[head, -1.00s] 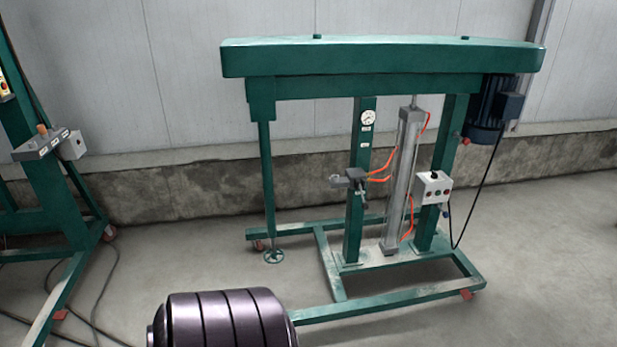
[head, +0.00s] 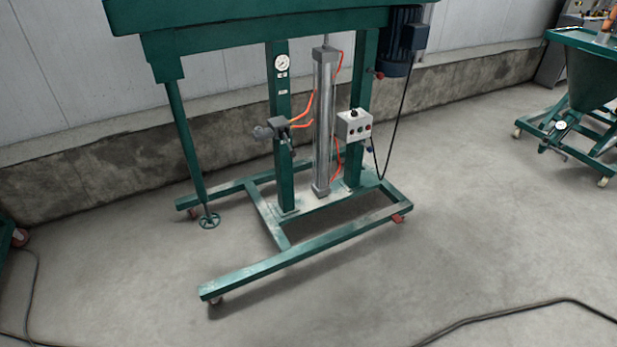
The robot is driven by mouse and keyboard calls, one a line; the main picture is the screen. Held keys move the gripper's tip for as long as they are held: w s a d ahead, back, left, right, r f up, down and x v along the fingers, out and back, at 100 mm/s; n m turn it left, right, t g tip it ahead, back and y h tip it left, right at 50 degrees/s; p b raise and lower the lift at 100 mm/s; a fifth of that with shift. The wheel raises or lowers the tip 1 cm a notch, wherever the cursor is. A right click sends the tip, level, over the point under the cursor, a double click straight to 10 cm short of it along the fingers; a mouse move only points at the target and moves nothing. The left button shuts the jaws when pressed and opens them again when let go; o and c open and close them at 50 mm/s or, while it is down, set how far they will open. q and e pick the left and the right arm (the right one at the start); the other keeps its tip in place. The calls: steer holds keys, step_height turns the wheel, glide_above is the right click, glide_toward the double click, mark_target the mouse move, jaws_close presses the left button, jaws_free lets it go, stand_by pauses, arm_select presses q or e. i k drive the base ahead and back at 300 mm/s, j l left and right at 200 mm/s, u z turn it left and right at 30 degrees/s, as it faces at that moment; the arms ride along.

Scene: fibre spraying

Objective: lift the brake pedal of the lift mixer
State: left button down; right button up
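The lift mixer (head: 287,185) is a green steel frame on casters, standing in the middle of the head view. A small red tab (head: 398,218), which looks like a brake pedal, sits at the caster on the frame's right corner. It is too small to tell whether it is up or down. Another caster (head: 216,299) shows under the near left end of the frame; any pedal there is hard to make out. Neither of my grippers is in view.
A grey control box (head: 354,125) and a blue motor (head: 400,42) are on the mixer's right side. Another green machine (head: 585,70) stands at the far right. A black cable (head: 520,312) lies on the near right floor. The floor in front is mostly clear.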

mark_target(396, 218)
steer(key=i+l, duration=0.35)
steer(key=i, duration=0.25)
steer(key=i+l+u, duration=0.1)
steer(key=i+l, duration=0.2)
steer(key=i, duration=0.3)
steer(key=i+l, duration=0.4)
steer(key=i, duration=0.15)
steer(key=i+l+u, duration=0.1)
steer(key=i+l, duration=0.25)
steer(key=i, duration=0.25)
